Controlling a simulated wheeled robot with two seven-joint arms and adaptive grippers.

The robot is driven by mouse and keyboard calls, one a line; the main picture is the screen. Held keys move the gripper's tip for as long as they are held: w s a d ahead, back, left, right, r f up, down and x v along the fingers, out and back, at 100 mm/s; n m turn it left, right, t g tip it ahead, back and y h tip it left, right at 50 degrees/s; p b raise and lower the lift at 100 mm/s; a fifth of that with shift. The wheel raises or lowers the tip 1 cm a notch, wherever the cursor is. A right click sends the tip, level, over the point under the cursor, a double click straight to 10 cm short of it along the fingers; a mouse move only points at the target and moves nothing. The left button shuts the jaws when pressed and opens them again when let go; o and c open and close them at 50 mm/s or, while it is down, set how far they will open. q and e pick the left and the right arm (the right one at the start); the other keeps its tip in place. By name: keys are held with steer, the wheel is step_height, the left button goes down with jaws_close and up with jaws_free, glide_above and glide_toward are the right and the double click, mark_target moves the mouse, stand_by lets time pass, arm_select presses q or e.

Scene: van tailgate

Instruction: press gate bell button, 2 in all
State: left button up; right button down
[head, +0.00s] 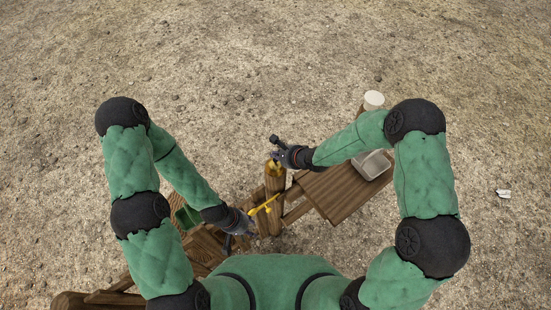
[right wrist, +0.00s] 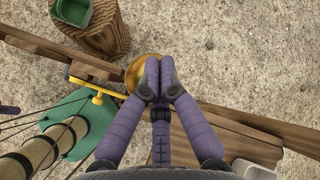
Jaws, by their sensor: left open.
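The round brass-gold bell button (right wrist: 133,72) sits on a wooden piece under my right gripper's fingertips in the right wrist view. In the head view it shows as a gold patch (head: 274,168) on top of a wooden post (head: 274,192). My right gripper (right wrist: 152,68) has its purple fingers together over the gold disc, covering its right part. I cannot tell whether they touch it. In the head view my right gripper (head: 276,156) is at the post top. My left gripper (head: 252,222) is open, lower down, beside a yellow bar (head: 266,205). No second button can be made out.
The yellow bar also shows in the right wrist view (right wrist: 97,87). A green tray (right wrist: 73,10) stands on a wooden stump (right wrist: 98,38). A wooden tabletop (head: 342,194) at right holds a grey tray (head: 371,164). A white-topped post (head: 374,98) stands behind. Open gravel lies beyond.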

mark_target(277, 161)
steer(key=shift+f, duration=0.15)
steer(key=shift+f, duration=0.25)
steer(key=shift+f+b, duration=0.3)
steer(key=shift+f, duration=0.25)
stand_by(1.1)
steer(key=shift+r, duration=0.15)
stand_by(0.3)
steer(key=shift+r+p, duration=0.85)
steer(key=shift+p, duration=0.2)
step_height(277, 161, up, 5)
steer(key=p, duration=0.5)
